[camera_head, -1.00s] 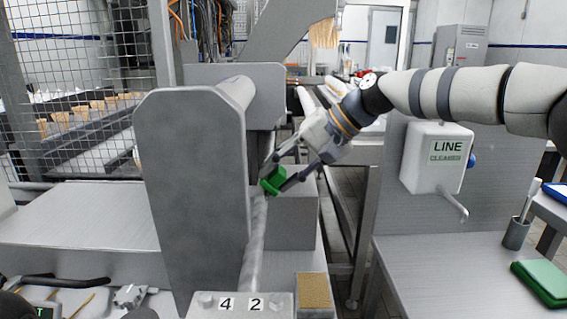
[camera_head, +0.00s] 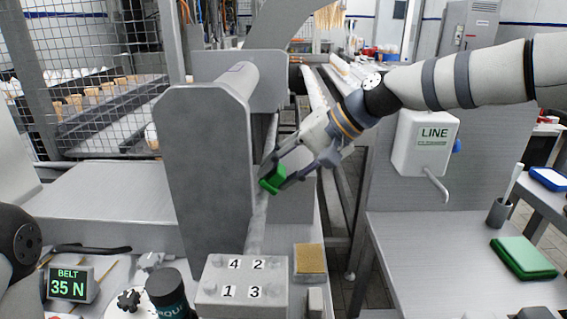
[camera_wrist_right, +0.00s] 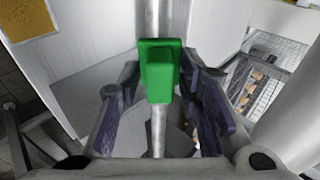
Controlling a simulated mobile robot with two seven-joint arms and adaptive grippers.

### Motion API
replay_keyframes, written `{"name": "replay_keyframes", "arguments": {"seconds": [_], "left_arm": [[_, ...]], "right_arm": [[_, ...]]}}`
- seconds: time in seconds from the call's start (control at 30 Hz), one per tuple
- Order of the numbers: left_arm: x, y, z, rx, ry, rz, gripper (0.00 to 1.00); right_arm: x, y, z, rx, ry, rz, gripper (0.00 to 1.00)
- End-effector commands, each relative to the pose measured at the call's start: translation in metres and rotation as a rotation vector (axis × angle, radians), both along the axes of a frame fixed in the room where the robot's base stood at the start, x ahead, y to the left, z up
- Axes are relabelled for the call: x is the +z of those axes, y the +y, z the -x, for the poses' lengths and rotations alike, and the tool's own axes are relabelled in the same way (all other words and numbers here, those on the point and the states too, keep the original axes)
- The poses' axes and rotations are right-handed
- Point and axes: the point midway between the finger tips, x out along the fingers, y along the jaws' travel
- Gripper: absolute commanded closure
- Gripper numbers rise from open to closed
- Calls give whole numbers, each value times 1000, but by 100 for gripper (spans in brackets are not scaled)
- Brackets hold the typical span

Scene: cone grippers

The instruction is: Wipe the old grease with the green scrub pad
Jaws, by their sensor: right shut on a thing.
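The green scrub pad (camera_head: 272,180) is held in my right gripper (camera_head: 275,173), low over the long grey rail (camera_head: 258,225) beside the upright machine plate. In the right wrist view the pad (camera_wrist_right: 160,75) sits between the two fingers of the gripper (camera_wrist_right: 161,88), across the line of the rail (camera_wrist_right: 158,130). The pad looks to be on the rail, though its underside is hidden. The near stretch of rail looks mottled, but I cannot clearly pick out the old grease. My left gripper is not in view; a dark joint of my left arm shows at the left edge.
The tall grey machine plate (camera_head: 210,170) stands close left of the pad. A numbered block (camera_head: 242,285) and a tan pad (camera_head: 310,259) lie at the near end.

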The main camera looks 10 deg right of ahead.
Motion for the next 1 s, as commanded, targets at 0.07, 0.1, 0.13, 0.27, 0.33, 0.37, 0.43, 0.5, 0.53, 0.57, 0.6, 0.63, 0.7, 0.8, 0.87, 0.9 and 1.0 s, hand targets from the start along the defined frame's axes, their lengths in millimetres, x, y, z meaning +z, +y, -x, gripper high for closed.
{"name": "replay_keyframes", "arguments": {"seconds": [0.07,0.1,0.13,0.27,0.33,0.37,0.43,0.5,0.53,0.57,0.6,0.63,0.7,0.8,0.87,0.9,1.0], "left_arm": [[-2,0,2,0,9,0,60],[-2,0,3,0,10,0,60],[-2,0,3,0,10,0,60],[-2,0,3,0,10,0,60],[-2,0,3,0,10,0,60],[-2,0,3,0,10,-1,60],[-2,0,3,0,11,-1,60],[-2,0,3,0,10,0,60],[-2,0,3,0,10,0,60],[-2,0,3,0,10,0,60],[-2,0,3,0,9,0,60],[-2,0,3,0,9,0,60],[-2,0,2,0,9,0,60],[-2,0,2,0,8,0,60],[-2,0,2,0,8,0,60],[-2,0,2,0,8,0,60],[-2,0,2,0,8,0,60]], "right_arm": [[-5,1,5,1,8,0,90],[-5,1,7,0,9,-1,90],[-5,1,7,-1,9,-1,90],[-6,1,8,0,10,0,90],[-6,1,8,0,11,1,90],[-6,1,8,0,11,1,90],[-3,-2,8,-2,9,0,90],[4,-9,8,-4,7,1,90],[7,-12,8,-5,6,1,90],[10,-14,9,-4,6,0,90],[15,-18,10,-4,4,-1,90],[18,-21,10,-4,3,-1,90],[25,-27,11,-4,3,0,90],[33,-36,13,-4,2,0,90],[37,-39,14,-5,1,-1,90],[39,-41,14,-5,1,-1,90],[40,-42,14,-5,2,-1,90]]}}
